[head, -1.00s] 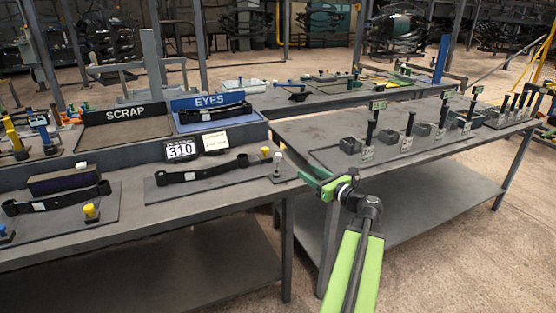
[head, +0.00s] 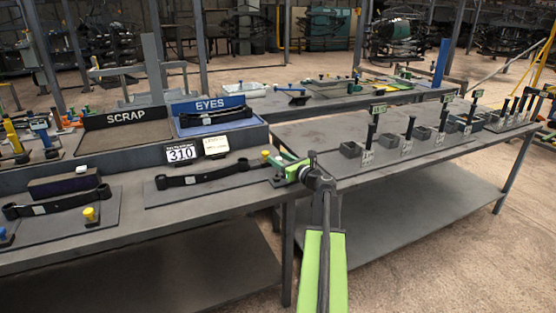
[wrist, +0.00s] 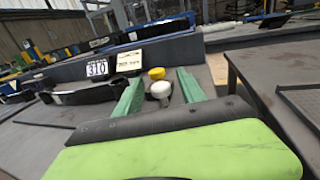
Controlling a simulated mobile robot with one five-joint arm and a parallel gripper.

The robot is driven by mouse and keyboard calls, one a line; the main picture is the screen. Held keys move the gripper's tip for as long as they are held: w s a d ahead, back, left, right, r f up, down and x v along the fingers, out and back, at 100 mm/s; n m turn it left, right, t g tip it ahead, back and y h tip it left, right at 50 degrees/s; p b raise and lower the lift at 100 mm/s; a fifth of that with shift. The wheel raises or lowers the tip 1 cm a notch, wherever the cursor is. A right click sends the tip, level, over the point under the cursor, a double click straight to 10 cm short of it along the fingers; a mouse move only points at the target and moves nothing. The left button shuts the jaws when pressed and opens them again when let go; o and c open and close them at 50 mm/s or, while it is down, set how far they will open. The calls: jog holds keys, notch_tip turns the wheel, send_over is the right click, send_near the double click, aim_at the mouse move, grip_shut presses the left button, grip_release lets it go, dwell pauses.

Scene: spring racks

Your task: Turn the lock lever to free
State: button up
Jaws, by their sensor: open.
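At the right end of the nearer plate with a black leaf spring stand a white-topped knob (wrist: 160,90) and a yellow knob (wrist: 156,73), which also shows in the head view (head: 265,154). No label marks either as the lock lever. My gripper (head: 283,167) is over that end of the plate and hides the white knob in the head view. In the wrist view my green fingers (wrist: 161,92) are apart, with the white knob between them; I cannot tell whether either touches it. The yellow knob is just beyond. The black leaf spring (head: 206,176) lies to the left.
A 310 sign (head: 180,153) and a small card stand behind the plate, with the SCRAP and EYES (head: 213,104) trays beyond. A second bench (head: 310,130) at the right carries several upright black levers. A gap separates the benches.

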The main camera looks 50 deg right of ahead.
jog(key=shift+w, duration=0.15)
grip_shut()
dwell(1.3)
